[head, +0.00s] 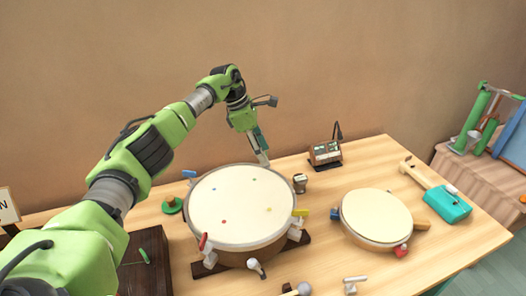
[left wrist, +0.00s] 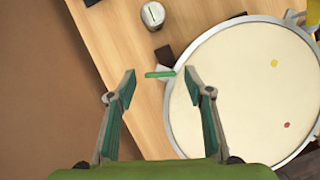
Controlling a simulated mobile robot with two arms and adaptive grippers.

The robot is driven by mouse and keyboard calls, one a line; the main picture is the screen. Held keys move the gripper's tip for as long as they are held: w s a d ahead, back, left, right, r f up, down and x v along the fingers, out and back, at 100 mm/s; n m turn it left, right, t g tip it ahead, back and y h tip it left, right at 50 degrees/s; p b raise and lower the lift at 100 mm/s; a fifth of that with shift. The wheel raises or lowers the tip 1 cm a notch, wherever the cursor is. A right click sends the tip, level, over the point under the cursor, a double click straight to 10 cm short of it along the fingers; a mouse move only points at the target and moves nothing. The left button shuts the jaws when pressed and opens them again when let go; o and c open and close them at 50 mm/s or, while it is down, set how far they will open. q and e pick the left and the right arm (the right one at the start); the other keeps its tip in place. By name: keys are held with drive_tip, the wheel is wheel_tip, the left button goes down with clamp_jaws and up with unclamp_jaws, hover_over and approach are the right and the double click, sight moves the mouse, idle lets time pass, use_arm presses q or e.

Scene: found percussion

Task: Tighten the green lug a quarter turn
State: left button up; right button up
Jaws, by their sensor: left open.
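The large drum (head: 238,208) lies on the wooden table with coloured lugs around its rim and coloured dots on its pale head. It also fills the right of the left wrist view (left wrist: 240,90). The green lug (left wrist: 160,74) shows at the drum's rim in the left wrist view, as a short bar just beyond the fingertips. It is hidden in the head view. My left gripper (head: 264,161) points down at the drum's far rim. In the left wrist view its fingers (left wrist: 160,88) are open, one to each side of the lug, with no contact visible. My right gripper is out of view.
The drum's blue lug (head: 189,173), red lug (head: 203,241) and yellow lug (head: 300,212) stick out around the rim. A boxy device (head: 325,153) is behind; a smaller drum (head: 376,214) is at right.

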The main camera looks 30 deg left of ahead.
use_arm(q)
drive_tip(key=v, duration=1.1)
drive_tip(key=shift+a+r, duration=0.15)
drive_tip(key=shift+r, duration=0.15)
